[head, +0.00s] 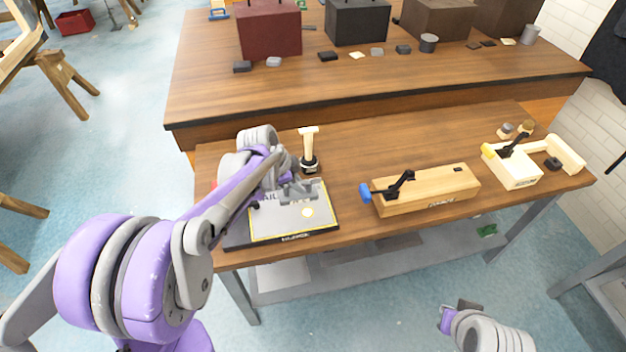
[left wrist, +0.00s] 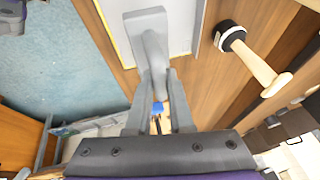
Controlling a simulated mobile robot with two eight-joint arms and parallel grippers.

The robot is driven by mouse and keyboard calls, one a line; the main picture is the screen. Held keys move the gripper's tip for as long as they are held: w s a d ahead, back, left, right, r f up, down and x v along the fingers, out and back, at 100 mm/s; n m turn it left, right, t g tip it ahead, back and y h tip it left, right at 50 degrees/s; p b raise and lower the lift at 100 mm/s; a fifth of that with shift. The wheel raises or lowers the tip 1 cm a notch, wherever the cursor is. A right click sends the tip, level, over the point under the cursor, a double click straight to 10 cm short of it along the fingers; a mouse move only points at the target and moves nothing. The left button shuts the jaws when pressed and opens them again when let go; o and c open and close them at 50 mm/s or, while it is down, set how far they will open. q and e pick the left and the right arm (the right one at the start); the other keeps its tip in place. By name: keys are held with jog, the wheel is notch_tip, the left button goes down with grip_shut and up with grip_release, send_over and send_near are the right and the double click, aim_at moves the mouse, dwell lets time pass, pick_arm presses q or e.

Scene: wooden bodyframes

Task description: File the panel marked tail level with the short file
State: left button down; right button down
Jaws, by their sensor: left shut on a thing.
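The grey panel (head: 290,222), with letters reading "AIL" partly hidden by my left arm, lies in a dark, yellow-edged fixture (head: 300,237) at the bench's left end. Its pale surface also shows at the top of the left wrist view (left wrist: 184,22). My left gripper (head: 292,188) is over the panel's back part. In the left wrist view its fingers (left wrist: 155,100) are shut on a grey block-like tool (left wrist: 149,32), probably the short file. I cannot tell whether the tool touches the panel. My right gripper (head: 450,316) is low at the front, off the bench; its fingers are unclear.
A mallet-like tool (head: 309,150) stands just behind the panel. A wooden block with a blue-handled clamp (head: 430,190) lies to the right, and a pale clamp fixture (head: 515,168) farther right. Bare bench lies between. A second bench (head: 350,85) with boxes stands behind.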

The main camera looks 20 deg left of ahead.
pick_arm(q)
jog(key=shift+d, duration=0.1)
pick_arm(e)
jog(key=shift+d+f, duration=0.1)
pick_arm(q)
jog(key=shift+s+d, duration=0.15)
jog(key=shift+s, duration=0.05)
jog(key=s+d+r, duration=0.2)
jog(key=s+d, duration=0.1)
jog(key=s, duration=0.4)
jog(key=shift+s+d+p, duration=0.2)
jog(key=shift+s+p, duration=0.15)
pick_arm(e)
jog(key=shift+w+r, duration=0.4)
jog(key=shift+r, duration=0.2)
